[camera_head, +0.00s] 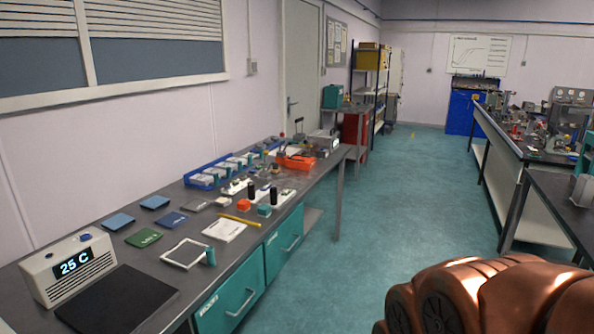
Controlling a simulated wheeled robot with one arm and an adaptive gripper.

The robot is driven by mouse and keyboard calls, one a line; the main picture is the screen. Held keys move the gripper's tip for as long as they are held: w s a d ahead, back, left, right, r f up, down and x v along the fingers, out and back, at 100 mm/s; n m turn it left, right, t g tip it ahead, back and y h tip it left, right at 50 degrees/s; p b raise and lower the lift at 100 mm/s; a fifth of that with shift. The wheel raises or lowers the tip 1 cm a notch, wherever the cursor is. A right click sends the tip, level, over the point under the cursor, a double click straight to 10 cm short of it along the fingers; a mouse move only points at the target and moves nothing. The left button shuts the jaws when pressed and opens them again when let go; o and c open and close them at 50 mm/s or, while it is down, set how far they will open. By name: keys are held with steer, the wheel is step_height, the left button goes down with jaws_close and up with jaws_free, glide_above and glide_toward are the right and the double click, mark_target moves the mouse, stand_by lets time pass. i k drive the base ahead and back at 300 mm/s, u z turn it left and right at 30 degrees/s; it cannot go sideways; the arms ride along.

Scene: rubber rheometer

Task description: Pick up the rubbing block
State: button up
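I cannot tell for certain which thing is the rubbing block. Several small pieces lie on the long grey bench (225,258) at left. Among them are a small orange-red piece (244,205) and a small teal block (264,211) near the bench's front edge. A small teal upright piece (211,257) stands by a white square frame (184,254). My gripper is not in view; only brown links of my arm show at the lower right, well apart from the bench.
A 25 C display box (67,268) and a black mat (118,302) are at the near end. Coloured pads, a notepad (224,229), black upright pieces and blue trays (203,180) crowd the bench. The green floor (365,215) is clear between this bench and the right-hand benches.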

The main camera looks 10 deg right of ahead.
mark_target(276, 170)
steer(key=z, duration=0.75)
steer(key=i, duration=5.65)
steer(key=u, duration=2.85)
